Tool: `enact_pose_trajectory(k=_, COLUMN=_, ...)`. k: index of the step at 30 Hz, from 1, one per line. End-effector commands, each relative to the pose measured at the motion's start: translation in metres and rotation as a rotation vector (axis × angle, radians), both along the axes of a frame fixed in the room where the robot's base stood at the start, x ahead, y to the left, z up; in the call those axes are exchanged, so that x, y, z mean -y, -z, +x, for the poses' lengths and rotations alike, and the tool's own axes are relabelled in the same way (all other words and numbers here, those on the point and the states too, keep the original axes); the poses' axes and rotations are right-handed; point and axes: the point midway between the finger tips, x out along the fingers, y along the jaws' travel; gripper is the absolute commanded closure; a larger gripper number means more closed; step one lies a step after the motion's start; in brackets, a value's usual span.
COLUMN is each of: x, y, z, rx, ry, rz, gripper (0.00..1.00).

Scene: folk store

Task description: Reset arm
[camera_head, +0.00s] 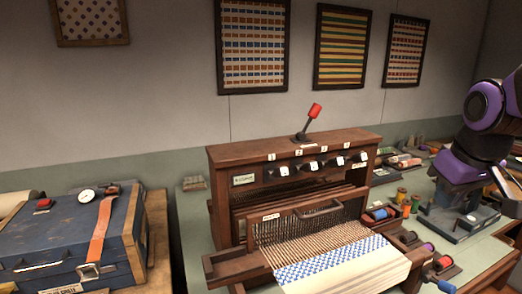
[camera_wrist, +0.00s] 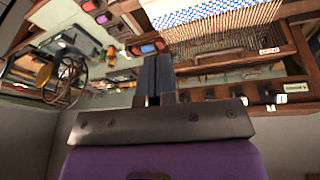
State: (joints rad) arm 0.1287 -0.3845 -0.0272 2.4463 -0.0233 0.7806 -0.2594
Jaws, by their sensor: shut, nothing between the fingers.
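My purple and black arm (camera_head: 482,125) is raised at the right of the head view, to the right of a wooden loom. In the wrist view my gripper (camera_wrist: 154,62) has its two dark fingers together, with nothing between them. The fingertips show apart from the loom's front in that view. I cannot make out the fingertips clearly in the head view.
The wooden loom (camera_head: 222,160) with a red-tipped lever (camera_head: 314,110) stands mid-table, with blue-and-white cloth (camera_head: 330,262) at its front. A blue chest (camera_head: 70,245) is at left. Spools (camera_head: 400,195) and a grey device (camera_head: 458,228) lie at right, below my arm.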

Motion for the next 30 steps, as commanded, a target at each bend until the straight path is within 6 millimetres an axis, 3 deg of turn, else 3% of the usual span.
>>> enact_pose_trajectory(k=6, x=-0.029, y=-0.030, z=-0.046, rx=0.091, ry=0.045, rz=0.040, gripper=1.00)
enact_pose_trajectory(k=13, x=-0.047, y=-0.043, z=-0.084, rx=0.153, ry=0.083, rz=0.082, gripper=1.00)
enact_pose_trajectory(k=18, x=-0.051, y=-0.046, z=-0.096, rx=0.169, ry=0.098, rz=0.096, gripper=1.00)
enact_pose_trajectory(k=30, x=-0.052, y=-0.046, z=-0.097, rx=0.170, ry=0.099, rz=0.098, gripper=1.00)
